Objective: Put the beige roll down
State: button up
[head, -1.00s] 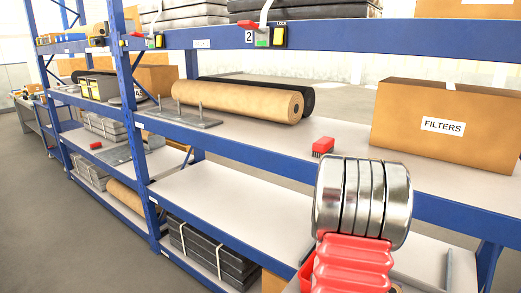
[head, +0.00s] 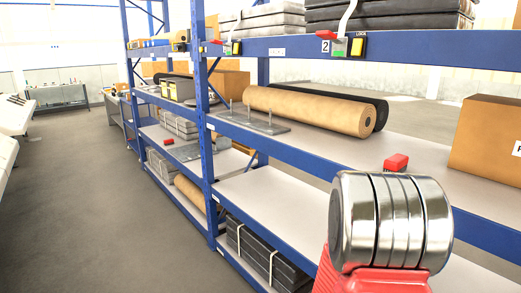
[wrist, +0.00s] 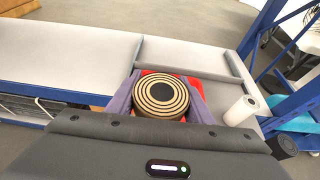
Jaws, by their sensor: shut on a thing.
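In the wrist view my gripper (wrist: 163,86) is shut on a short round roll (wrist: 161,97), which I take for the beige roll. Its end faces the camera and shows beige and black rings around a dark centre. One finger is on each side of it. Its lower part is hidden, so I cannot tell whether it touches anything below. In the head view the gripper and this roll are not visible; only a red and silver part of my arm shows. A long tan roll (head: 308,110) lies on the middle shelf.
A blue shelf rack (head: 208,120) stands ahead, with a red brush-like block (head: 396,163), a cardboard box (head: 490,135) and a grey plate with pegs (head: 250,120) on its middle shelf. The wrist view shows pale shelf surface (wrist: 70,58) and a white roll (wrist: 241,110).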

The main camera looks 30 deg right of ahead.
jog(key=w+a+r+n+t+y, duration=0.1)
jog(key=w+a+n+t+y, duration=0.15)
jog(key=w+a, duration=0.55)
jog(key=w+a+r+n+t+y, duration=0.1)
jog(key=w+a+n+t, duration=0.3)
jog(key=a, duration=0.7)
jog(key=w+a+r+n+t+y, duration=0.1)
jog(key=w+a+n+t+y, duration=0.15)
jog(key=w+a, duration=0.6)
jog(key=a+r+n+y, duration=0.1)
jog(key=a+n+y, duration=0.2)
jog(key=a, duration=1.1)
jog(key=shift+w+a+r+t, duration=0.3)
jog(key=shift+a+r+t, duration=0.1)
jog(key=f, duration=0.2)
jog(key=s+f, duration=0.1)
jog(key=f, duration=0.2)
jog(key=shift+s+f, duration=0.25)
jog(key=shift+f, duration=0.15)
jog(key=shift+s, duration=0.1)
